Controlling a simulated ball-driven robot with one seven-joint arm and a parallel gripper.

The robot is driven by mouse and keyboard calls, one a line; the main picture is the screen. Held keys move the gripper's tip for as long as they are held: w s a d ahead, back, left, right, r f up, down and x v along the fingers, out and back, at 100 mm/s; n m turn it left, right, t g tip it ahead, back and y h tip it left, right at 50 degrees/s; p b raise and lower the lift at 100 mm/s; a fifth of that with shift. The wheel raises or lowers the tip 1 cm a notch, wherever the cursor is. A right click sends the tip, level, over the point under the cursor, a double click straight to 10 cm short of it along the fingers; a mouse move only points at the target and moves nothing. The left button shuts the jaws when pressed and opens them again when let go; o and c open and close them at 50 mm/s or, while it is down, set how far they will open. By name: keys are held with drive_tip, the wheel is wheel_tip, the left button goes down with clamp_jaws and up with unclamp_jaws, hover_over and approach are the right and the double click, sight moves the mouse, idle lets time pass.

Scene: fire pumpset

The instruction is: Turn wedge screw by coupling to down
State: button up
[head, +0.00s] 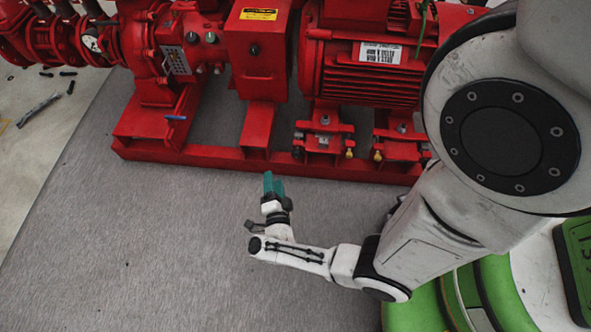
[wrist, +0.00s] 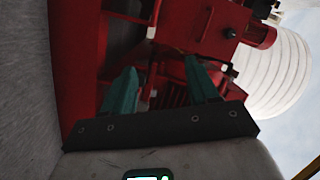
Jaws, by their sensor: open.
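The red pumpset stands on a red base frame (head: 200,158). The red coupling guard (head: 258,60) sits between the pump and the motor (head: 370,65). Below the motor's coupling end is a mount (head: 325,140) with small bolts. Small yellow-tipped screws show there (head: 349,153) and at the neighbouring mount (head: 377,155). I cannot tell which one is the wedge screw by the coupling. My gripper (head: 273,184) is in front of the base frame, apart from the screws. In the wrist view its two teal fingers (wrist: 162,85) are apart and hold nothing visible.
The grey floor (head: 150,230) in front of the frame is clear. A blue-handled part (head: 176,117) is at the frame's left end. Loose dark pieces (head: 45,105) lie on the floor at far left. The wrist view shows a white ribbed surface (wrist: 275,65) on the right.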

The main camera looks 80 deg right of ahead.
sight(297, 156)
drive_tip(key=s+f+m+g+h+b, duration=0.1)
drive_tip(key=s+f+m+g, duration=0.1)
drive_tip(key=s+f+g, duration=0.3)
drive_tip(key=shift+t, duration=0.6)
drive_tip(key=d, duration=0.3)
drive_tip(key=d+r, duration=0.1)
drive_tip(key=d, duration=0.3)
drive_tip(key=d+r+b, duration=0.1)
drive_tip(key=d, duration=0.3)
drive_tip(key=shift+d, duration=0.2)
drive_tip(key=shift+m, duration=0.3)
drive_tip(key=shift+c, duration=0.3)
drive_tip(key=c, duration=1)
